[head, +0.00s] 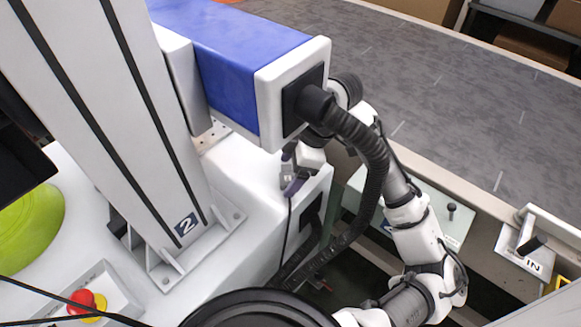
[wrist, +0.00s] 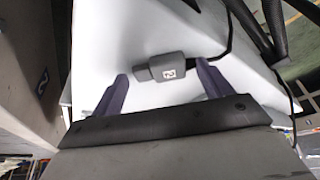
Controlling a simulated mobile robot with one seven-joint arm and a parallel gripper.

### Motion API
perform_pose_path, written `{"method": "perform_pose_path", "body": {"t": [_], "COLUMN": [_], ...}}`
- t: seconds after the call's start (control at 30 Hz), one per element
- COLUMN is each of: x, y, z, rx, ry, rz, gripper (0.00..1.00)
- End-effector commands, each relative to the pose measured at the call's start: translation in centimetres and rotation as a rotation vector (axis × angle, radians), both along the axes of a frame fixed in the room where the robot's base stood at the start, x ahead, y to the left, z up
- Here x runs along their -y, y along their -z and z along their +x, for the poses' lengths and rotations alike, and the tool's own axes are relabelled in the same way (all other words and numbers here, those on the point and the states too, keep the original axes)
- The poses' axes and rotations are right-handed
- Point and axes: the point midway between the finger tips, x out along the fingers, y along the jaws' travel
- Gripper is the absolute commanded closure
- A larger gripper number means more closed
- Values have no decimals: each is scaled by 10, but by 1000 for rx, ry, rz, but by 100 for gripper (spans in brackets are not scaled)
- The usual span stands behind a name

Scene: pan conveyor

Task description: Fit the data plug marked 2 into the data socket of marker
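The data plug (wrist: 167,67) is a small grey block with a white "2" mark, on or just above a white surface in the wrist view. A black cable runs from its right end. My gripper (wrist: 161,72) has two purple fingers, apart, with the plug between their tips and gaps on both sides. In the head view my gripper (head: 294,183) is small beside the white housing, and the plug there is hard to make out. A grey column (head: 120,130) carries a "2" marker (head: 186,224), also visible in the wrist view (wrist: 42,82). I cannot identify the data socket.
A blue beam (head: 235,60) with a black corrugated hose (head: 366,160) hangs close to my arm. A grey conveyor belt (head: 450,90) lies behind. A red stop button (head: 82,299) and a green bowl-like object (head: 30,230) are at left. An "IN" sign (head: 530,262) is at right.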

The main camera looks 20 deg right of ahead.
Motion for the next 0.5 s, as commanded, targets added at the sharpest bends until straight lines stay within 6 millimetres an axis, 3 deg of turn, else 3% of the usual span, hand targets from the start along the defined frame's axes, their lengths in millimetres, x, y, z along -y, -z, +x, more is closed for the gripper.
{"method": "perform_pose_path", "body": {"t": [0.27, 0.5], "x": [0, 7], "y": [-3, -26], "z": [0, -1], "rx": [0, 2], "ry": [0, 2], "rz": [-1, 1], "gripper": [22, 22]}}
